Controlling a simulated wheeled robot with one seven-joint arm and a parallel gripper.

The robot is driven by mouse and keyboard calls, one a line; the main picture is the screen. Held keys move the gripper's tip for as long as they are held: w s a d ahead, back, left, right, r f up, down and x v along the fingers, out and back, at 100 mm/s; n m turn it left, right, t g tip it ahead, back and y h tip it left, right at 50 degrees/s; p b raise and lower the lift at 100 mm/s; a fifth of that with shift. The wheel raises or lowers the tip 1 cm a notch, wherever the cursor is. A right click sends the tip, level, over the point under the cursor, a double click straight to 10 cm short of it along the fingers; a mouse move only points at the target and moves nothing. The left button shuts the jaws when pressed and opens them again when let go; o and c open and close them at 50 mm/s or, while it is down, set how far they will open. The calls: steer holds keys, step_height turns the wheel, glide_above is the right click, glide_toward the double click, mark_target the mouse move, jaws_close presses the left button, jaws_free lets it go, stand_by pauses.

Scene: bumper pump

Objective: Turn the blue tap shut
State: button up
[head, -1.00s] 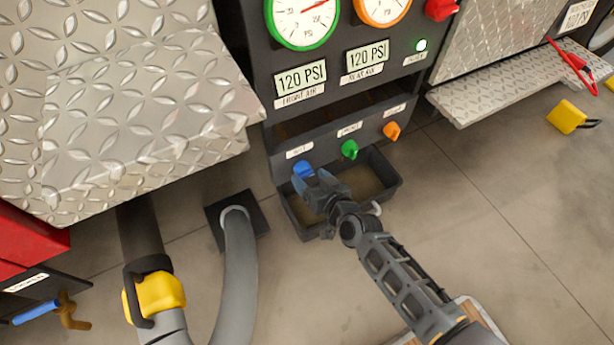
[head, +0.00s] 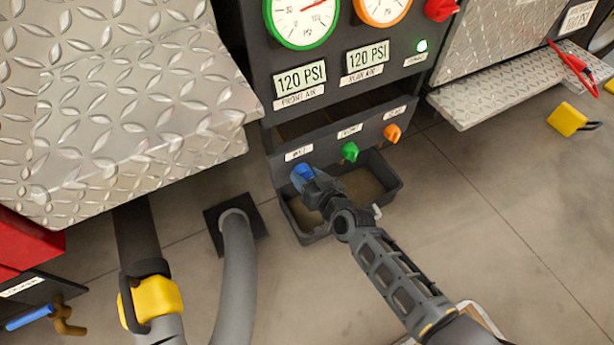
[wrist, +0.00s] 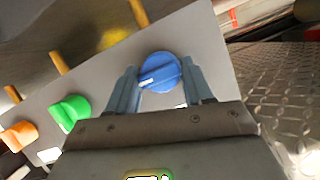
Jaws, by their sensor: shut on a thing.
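The blue tap (head: 302,173) is a round knob with a white mark, at the left end of the row on the dark panel's lower face. It shows larger in the wrist view (wrist: 160,72), between the two fingers. My gripper (head: 309,181) reaches it from the front right and is shut on it. In the wrist view my gripper (wrist: 162,88) has one finger on each side of the knob. The white mark points toward the left finger. The fingers partly cover the knob in the head view.
A green tap (head: 349,152) and an orange tap (head: 392,133) sit to the right in the same row. A dark tray (head: 312,238) lies below. A grey hose (head: 238,265) stands at left. A separate blue lever (head: 30,317) is at far left. Open floor lies right.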

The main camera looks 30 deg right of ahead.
steer(key=shift+a, duration=0.1)
steer(key=shift+c, duration=0.5)
